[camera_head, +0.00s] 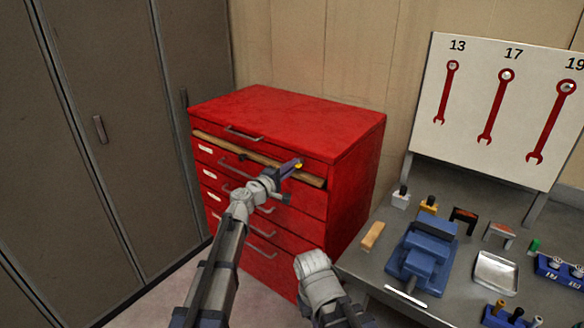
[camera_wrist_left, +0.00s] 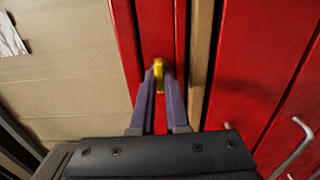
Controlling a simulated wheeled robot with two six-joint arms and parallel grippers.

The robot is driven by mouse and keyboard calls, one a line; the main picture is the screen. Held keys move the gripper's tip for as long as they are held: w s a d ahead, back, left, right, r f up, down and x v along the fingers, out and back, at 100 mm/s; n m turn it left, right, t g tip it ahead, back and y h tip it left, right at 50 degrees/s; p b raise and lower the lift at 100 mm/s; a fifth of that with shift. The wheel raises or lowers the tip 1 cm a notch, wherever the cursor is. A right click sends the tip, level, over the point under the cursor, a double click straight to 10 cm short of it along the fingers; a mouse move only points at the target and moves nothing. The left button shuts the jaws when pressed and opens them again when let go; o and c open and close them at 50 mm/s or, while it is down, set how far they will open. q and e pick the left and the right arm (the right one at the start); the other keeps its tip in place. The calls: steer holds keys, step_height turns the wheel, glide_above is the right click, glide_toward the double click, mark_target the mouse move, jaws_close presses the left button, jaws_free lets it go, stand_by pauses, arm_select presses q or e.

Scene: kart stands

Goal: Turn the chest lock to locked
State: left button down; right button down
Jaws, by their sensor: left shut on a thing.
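The red tool chest (camera_head: 262,108) stands against the back wall, with its drawers facing me. A small yellow lock key (camera_head: 299,165) sits at the right of the chest's upper front; it also shows in the left wrist view (camera_wrist_left: 158,70). My left gripper (camera_head: 295,164) is shut on the lock key, with a blue-purple finger on each side of it, seen close up in the left wrist view (camera_wrist_left: 160,82). The fingers hide part of the key, and I cannot read the lock's setting. My right gripper is not in view; only part of that arm shows at the bottom.
A wooden bar (camera_head: 222,144) runs across the chest front, close to the lock. Grey cabinets (camera_head: 100,190) stand at the left. On the right, a grey bench (camera_head: 380,262) holds a blue vise (camera_head: 425,250) and small tools, below a wrench board (camera_head: 480,125).

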arm_select(q)
steer(key=c, duration=0.9)
jaws_free()
steer(key=shift+s, duration=0.1)
steer(key=v, duration=0.7)
steer(key=shift+s+a, duration=0.25)
